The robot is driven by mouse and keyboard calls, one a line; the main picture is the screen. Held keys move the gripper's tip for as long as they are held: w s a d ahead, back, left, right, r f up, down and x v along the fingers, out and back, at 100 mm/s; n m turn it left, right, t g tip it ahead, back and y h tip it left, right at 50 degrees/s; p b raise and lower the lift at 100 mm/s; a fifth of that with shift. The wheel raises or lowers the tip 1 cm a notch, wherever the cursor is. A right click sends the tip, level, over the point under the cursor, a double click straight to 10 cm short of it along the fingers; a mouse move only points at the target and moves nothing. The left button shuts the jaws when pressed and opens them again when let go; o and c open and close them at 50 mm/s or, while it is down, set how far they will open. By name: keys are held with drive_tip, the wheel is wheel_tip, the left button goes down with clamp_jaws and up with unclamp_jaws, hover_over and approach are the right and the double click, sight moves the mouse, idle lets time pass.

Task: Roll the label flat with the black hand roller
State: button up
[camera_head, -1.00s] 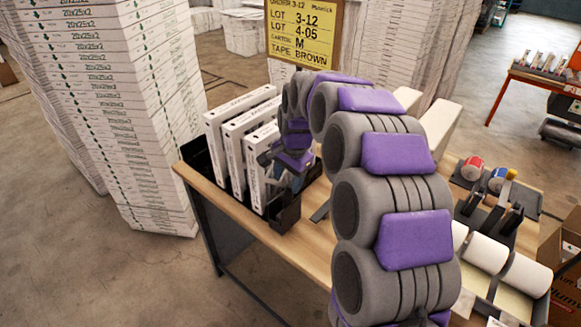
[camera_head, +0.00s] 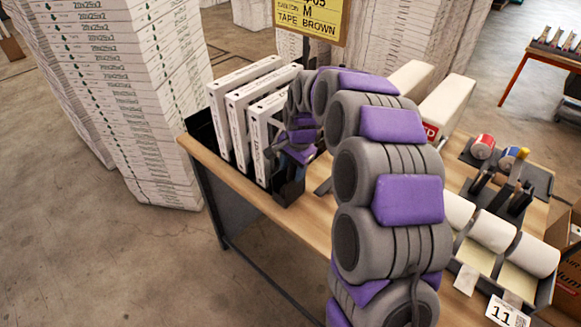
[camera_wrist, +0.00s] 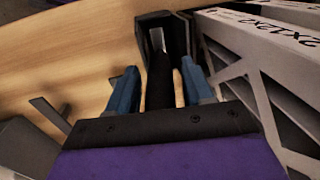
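My gripper (camera_wrist: 160,88) has two blue fingers, spread apart. A dark upright handle (camera_wrist: 158,75) stands between them, with a gap at the right finger; it looks like the black hand roller's handle, but its roller end is hidden. It stands in a black holder (camera_wrist: 178,30), which also shows in the head view (camera_head: 291,190) at the bench's front edge. In the head view my gripper (camera_head: 290,162) is just above this holder, partly hidden by my arm. White filter boxes (camera_head: 228,130) stand upright in a rack to its left. I cannot make out the label.
The wooden bench (camera_head: 315,215) has bare room right of the holder, partly behind my arm. White rolls (camera_head: 495,232) lie in a dispenser at the right. A tool tray (camera_head: 535,178) with tape rolls is behind them. The filter boxes stand close to my gripper.

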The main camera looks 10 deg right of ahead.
drive_tip(key=shift+d, duration=0.15)
drive_tip(key=shift+c, duration=1.4)
drive_tip(key=shift+a, duration=0.25)
clamp_jaws()
drive_tip(key=shift+c, duration=0.8)
unclamp_jaws()
clamp_jaws()
drive_tip(key=shift+r, duration=0.1)
